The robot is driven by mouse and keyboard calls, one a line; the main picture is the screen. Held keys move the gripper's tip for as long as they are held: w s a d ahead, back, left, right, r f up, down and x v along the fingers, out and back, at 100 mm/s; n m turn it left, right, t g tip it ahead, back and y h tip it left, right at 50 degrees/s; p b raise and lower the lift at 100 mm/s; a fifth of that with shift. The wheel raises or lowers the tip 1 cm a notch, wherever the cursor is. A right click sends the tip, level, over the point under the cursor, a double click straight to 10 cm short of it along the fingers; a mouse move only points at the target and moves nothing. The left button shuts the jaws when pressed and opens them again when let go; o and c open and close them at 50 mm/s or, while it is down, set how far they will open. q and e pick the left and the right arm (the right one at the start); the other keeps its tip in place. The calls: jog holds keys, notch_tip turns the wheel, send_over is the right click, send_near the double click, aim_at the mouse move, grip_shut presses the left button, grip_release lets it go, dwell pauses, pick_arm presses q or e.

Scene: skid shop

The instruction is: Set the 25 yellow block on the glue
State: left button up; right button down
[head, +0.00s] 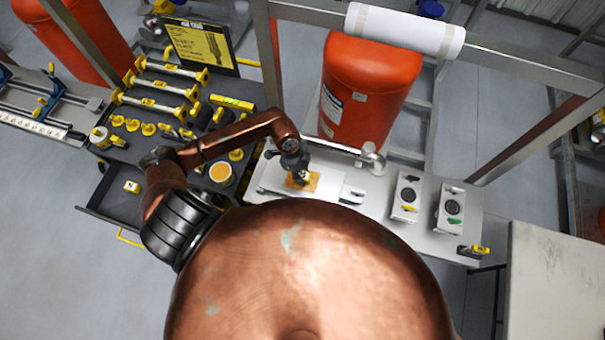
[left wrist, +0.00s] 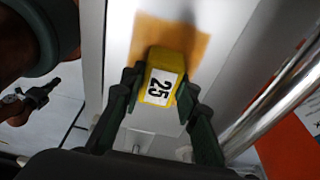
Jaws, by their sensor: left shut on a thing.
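The yellow block (left wrist: 162,82) with a white label reading 25 is between the fingers of my left gripper (left wrist: 155,100) in the left wrist view. My left gripper (head: 299,178) is shut on it, right over the orange-brown glue patch (head: 309,184) on a white plate in the head view. The glue (left wrist: 198,42) shows around and beyond the block in the left wrist view. I cannot tell whether the block touches the glue. In the head view the gripper mostly hides the block. My right gripper is not in view.
A grey bench (head: 380,207) holds two switch boxes, the nearer one (head: 408,196) right of the glue. A dark tray (head: 133,172) with yellow-and-white parts lies left. A red tank (head: 365,85) stands behind, and a metal bar (left wrist: 270,95) runs close beside the gripper.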

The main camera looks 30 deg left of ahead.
pick_arm(q)
jog(key=shift+f, duration=0.1)
jog(key=o, duration=1.2)
jog(key=shift+c, duration=0.2)
jog(key=shift+c, duration=0.9)
notch_tip(320, 180, up, 8)
jog(key=p, duration=0.7)
